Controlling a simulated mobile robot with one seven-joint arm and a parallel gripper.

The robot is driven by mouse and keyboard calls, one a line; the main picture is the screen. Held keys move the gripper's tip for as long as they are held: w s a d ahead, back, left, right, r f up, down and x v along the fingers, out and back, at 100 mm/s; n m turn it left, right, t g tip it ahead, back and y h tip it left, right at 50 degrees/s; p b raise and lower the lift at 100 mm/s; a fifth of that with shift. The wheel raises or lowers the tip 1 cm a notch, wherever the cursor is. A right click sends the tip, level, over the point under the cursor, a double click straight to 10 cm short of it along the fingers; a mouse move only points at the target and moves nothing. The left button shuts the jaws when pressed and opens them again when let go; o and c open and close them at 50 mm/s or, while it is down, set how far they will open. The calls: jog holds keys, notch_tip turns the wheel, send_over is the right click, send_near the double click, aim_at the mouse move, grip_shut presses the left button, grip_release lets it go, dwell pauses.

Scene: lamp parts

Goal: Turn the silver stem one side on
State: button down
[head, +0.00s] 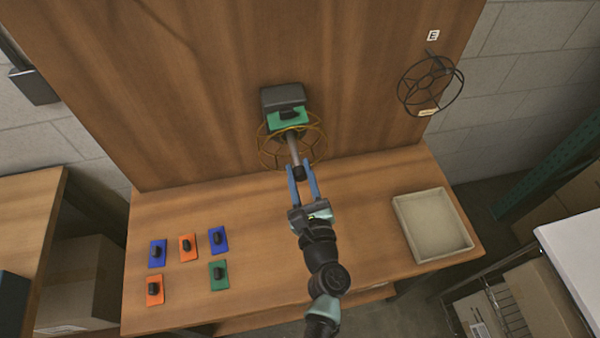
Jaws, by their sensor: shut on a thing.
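The silver stem (293,149) is a short grey rod in front of the upright wooden board. It runs down from the green plate area through a yellow wire cage (319,148) and ends in a dark tip. My gripper (299,168) reaches up from below with its two blue fingers on either side of that dark end, shut on the stem. The green plate (272,123) with a black knob sits at the front of a dark grey box (283,95) on the board. The stem's upper end is partly hidden by the plate and cage.
Several blue, orange and green plates with black knobs (188,245) lie on the bench at left. An empty beige tray (404,226) stands at right. A black wire cage (455,92) hangs on the board at upper right, below an "E" label (433,35).

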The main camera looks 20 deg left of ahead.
jog(key=n+b, duration=0.4)
jog(key=n, duration=0.1)
jog(key=shift+f+b, duration=0.25)
jog(key=shift+b, duration=0.05)
jog(key=n+b, duration=0.4)
jog(key=n, duration=0.1)
jog(key=shift+r+n, duration=0.1)
jog(key=shift+n, duration=0.2)
jog(key=shift+r, duration=0.1)
jog(key=c, duration=0.6)
grip_release()
jog(key=shift+s+d, duration=0.1)
jog(key=b+v, duration=0.4)
jog(key=v, duration=0.8)
jog(key=shift+s+d, duration=0.2)
jog(key=shift+s, duration=0.1)
